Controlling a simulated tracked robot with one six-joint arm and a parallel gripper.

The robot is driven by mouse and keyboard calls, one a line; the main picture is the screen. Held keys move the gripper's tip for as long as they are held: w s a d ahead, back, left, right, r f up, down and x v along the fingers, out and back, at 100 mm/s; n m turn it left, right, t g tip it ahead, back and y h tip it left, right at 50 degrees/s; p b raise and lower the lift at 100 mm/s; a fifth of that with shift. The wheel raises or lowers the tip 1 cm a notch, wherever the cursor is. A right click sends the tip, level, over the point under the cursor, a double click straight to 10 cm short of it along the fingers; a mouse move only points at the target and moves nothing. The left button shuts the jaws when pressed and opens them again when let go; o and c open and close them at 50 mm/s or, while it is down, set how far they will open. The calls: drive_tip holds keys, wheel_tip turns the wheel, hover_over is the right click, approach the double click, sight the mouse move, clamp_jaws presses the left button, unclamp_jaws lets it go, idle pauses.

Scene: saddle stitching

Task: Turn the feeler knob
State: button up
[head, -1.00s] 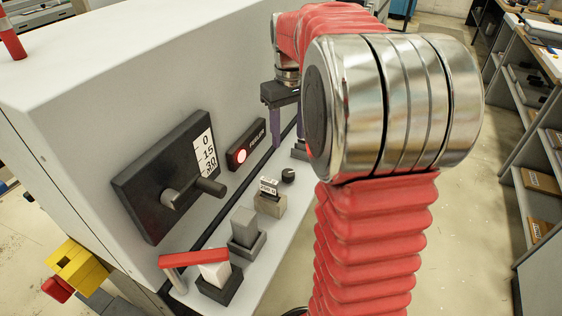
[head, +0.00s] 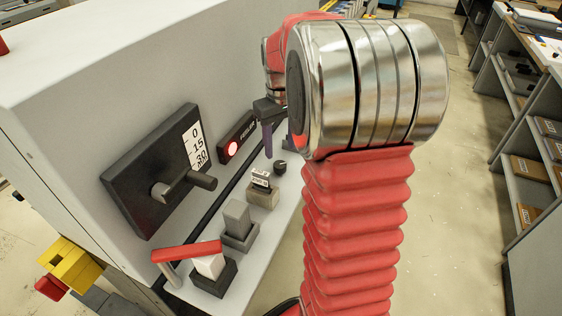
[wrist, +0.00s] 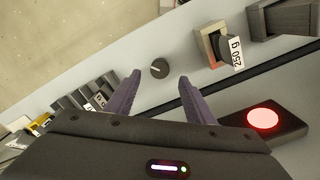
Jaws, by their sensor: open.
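The feeler knob is taken to be the small round black knob (head: 280,166) on the pale ledge, just below my gripper in the head view. In the wrist view the knob (wrist: 159,68) shows a pale pointer line on its top. My gripper (head: 279,149) has purple fingers and points down over the ledge. In the wrist view my gripper (wrist: 160,76) is open, with the knob between and slightly beyond the fingertips. A gap shows on both sides, and neither finger seems to touch it. My arm hides part of the gripper in the head view.
A black panel with a lit red lamp (head: 232,149) is on the machine wall. A block labelled 250 g (wrist: 230,52) stands near the knob. A dark scale plate with a lever (head: 190,184) and a red-topped handle (head: 187,251) are nearer. Shelves (head: 530,165) stand right, across open floor.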

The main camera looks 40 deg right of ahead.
sight(280, 165)
wheel_tip(280, 165, down, 7)
idle(0.3)
drive_tip(key=shift+c, duration=0.7)
drive_tip(key=c, duration=0.9)
